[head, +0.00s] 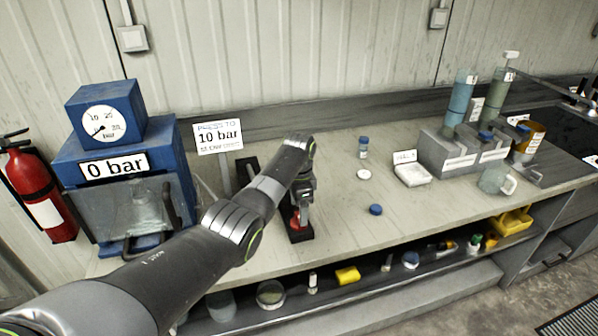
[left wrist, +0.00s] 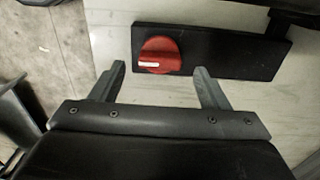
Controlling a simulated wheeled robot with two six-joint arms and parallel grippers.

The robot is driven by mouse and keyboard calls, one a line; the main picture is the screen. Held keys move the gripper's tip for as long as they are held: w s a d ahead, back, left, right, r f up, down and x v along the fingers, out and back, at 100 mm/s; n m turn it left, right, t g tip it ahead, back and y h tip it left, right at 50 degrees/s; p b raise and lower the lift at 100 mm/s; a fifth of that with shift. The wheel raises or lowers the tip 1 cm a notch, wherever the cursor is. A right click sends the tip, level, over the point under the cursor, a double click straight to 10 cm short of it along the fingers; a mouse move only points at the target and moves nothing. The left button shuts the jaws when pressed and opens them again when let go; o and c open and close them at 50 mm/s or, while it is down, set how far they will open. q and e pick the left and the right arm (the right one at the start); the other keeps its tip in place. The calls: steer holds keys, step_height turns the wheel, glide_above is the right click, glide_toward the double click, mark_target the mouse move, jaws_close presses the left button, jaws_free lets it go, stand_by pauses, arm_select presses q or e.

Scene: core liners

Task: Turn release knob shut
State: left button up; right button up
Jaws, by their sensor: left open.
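The red release knob (left wrist: 157,55) sits on a black base plate (left wrist: 232,52) in the left wrist view. A white line on the knob lies roughly along the plate's length. In the head view the knob (head: 296,218) shows partly, at the front end of the black base (head: 300,234) on the bench. My left gripper (left wrist: 160,85) is open, with one finger either side of the knob's near side. The fingertips look apart from the knob; their height above it I cannot tell. In the head view my left gripper (head: 302,200) points down over the base. My right gripper is not in view.
A blue press (head: 120,160) with a gauge and a "0 bar" label stands left of my arm. A "10 bar" sign (head: 218,137) stands behind. A blue cap (head: 376,210), white dish (head: 364,174) and small bottle (head: 363,148) lie to the right, with free bench around them.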

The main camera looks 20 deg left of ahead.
arm_select(q)
step_height(320, 180, up, 14)
steer(key=b, duration=0.2)
steer(key=shift+f, duration=0.25)
steer(key=shift+f, duration=0.1)
